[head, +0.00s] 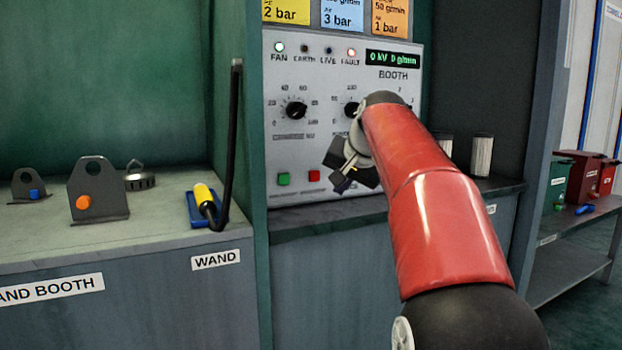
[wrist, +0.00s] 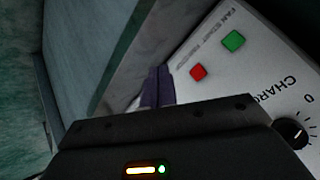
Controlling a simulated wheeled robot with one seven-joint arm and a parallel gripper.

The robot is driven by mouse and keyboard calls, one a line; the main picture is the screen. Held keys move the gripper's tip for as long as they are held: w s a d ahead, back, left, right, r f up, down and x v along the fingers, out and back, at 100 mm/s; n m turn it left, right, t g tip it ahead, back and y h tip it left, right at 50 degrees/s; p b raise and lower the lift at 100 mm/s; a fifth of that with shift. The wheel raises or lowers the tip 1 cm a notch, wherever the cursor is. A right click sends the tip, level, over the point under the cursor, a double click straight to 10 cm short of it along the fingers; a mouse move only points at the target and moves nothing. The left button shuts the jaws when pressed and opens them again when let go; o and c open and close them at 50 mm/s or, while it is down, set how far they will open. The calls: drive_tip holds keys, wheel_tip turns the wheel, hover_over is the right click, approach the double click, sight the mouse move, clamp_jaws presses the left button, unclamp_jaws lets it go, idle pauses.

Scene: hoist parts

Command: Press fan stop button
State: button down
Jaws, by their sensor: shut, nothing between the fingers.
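The booth control panel (head: 285,145) is an upright light grey face with dials and buttons. The red button (head: 314,175) sits low on it, just right of the green button (head: 283,179). In the wrist view the red button (wrist: 198,72) and green button (wrist: 233,41) are both clear, with small "FAN START" lettering by the green one. My gripper (head: 341,183) is shut and empty, in front of the panel and right of the red button in the head view. Its fingertips (wrist: 157,86) show left of the red button in the wrist view, apart from it.
The lamp over "FAN" (head: 279,47) looks lit. My arm hides the panel's lower right. A left dial (head: 295,109) sits above the buttons. Pale cylinders (head: 481,155) stand on the right ledge.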

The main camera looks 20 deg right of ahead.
drive_tip(key=shift+w, duration=0.15)
drive_tip(key=p, duration=0.5)
approach(315, 186)
wheel_tip(315, 186, down, 3)
drive_tip(key=shift+w+d+r, duration=0.1)
drive_tip(key=shift+w+p, duration=0.6)
drive_tip(key=shift+w, duration=0.1)
drive_tip(key=shift+w, duration=0.1)
idle(1.0)
drive_tip(key=shift+w+p, duration=0.35)
drive_tip(key=shift+p, duration=0.15)
drive_tip(key=shift+w+p, duration=0.4)
drive_tip(key=shift+p, duration=0.05)
idle(0.5)
drive_tip(key=shift+s, duration=0.1)
drive_tip(key=shift+s+b, duration=0.55)
drive_tip(key=shift+s, duration=0.2)
